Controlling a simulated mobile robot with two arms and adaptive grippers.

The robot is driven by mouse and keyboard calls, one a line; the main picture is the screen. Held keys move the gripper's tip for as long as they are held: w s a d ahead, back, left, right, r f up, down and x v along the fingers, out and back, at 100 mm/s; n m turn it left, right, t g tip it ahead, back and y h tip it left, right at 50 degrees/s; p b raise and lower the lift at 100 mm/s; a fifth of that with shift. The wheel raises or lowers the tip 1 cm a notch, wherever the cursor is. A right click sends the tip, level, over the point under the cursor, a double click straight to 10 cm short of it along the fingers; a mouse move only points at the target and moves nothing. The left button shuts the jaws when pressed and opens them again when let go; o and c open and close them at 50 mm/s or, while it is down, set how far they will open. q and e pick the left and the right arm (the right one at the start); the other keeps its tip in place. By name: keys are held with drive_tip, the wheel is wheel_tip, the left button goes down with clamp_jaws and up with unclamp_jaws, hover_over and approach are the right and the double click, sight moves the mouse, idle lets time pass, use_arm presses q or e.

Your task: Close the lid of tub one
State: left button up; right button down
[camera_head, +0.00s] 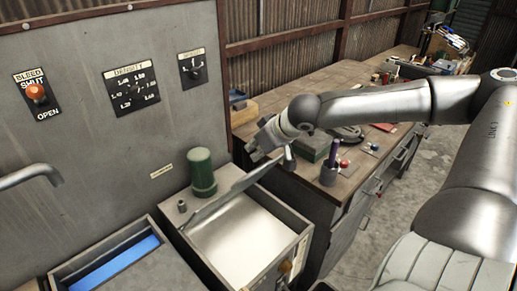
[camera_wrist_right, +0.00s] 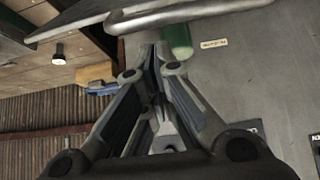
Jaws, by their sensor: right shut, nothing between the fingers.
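Two tubs stand in front of the grey panel in the head view. The right tub (camera_head: 290,222) is open, with a pale surface inside. Its thin grey lid (camera_head: 225,197) stands raised and tilted, seen nearly edge-on. I cannot read which is tub one. My right gripper (camera_head: 262,145) is shut and empty, just above the lid's far right corner; I cannot tell if they touch. In the wrist view its closed fingers (camera_wrist_right: 158,60) lie below a grey plate edge (camera_wrist_right: 95,18) and a curved metal bar (camera_wrist_right: 190,14).
A green cylinder (camera_head: 202,172) stands behind the right tub. The panel (camera_head: 100,130) has dials and an orange-red knob (camera_head: 36,91). A cluttered workbench (camera_head: 300,95) runs along the right, with a green box (camera_head: 312,146). A curved grey bar (camera_head: 30,174) juts in at left.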

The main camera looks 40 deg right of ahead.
drive_tip(key=shift+s+f, duration=0.2)
drive_tip(key=shift+s, duration=0.35)
drive_tip(key=shift+f, duration=0.15)
